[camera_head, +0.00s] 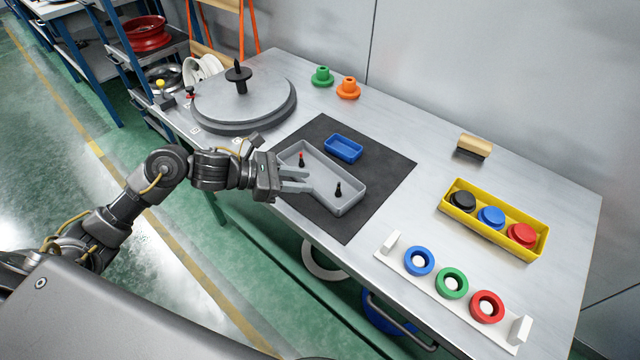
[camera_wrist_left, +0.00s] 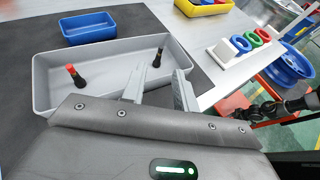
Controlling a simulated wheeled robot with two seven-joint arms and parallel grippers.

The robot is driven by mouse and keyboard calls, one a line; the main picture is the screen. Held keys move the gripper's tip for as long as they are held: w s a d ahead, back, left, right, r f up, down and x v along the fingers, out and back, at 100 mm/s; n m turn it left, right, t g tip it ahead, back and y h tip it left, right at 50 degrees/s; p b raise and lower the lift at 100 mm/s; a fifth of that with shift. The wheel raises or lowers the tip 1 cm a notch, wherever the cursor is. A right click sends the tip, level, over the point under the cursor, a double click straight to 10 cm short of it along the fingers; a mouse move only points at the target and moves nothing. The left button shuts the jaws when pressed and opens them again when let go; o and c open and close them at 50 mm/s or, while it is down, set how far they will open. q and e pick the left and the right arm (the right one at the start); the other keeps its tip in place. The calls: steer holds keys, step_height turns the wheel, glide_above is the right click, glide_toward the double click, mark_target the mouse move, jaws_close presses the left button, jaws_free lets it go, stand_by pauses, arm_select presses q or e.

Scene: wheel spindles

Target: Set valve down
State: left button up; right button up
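Two small valve stems stand in the grey tray (camera_head: 350,207). One has a red cap (camera_head: 301,160) and is near the tray's left end; the other is all black (camera_head: 338,190), near the right end. Both also show in the left wrist view, the red-capped one (camera_wrist_left: 76,77) at left and the black one (camera_wrist_left: 158,58) at right. My left gripper (camera_head: 308,180) is over the tray's near side, its fingers apart and nothing seen between them. In the left wrist view the open fingers (camera_wrist_left: 160,80) point into the tray near the black valve. My right gripper does not show clearly.
A blue bin (camera_head: 343,149) lies beside the tray on the dark mat (camera_head: 395,172). A round turntable with a spindle (camera_head: 240,100) is at the left. A yellow bin (camera_head: 491,236) of knobs and a white rack (camera_head: 430,284) of coloured rings are at the right.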

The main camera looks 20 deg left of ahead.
arm_select(q)
steer(key=v, duration=0.4)
steer(key=shift+s+r+b, duration=0.1)
steer(key=shift+b, duration=0.25)
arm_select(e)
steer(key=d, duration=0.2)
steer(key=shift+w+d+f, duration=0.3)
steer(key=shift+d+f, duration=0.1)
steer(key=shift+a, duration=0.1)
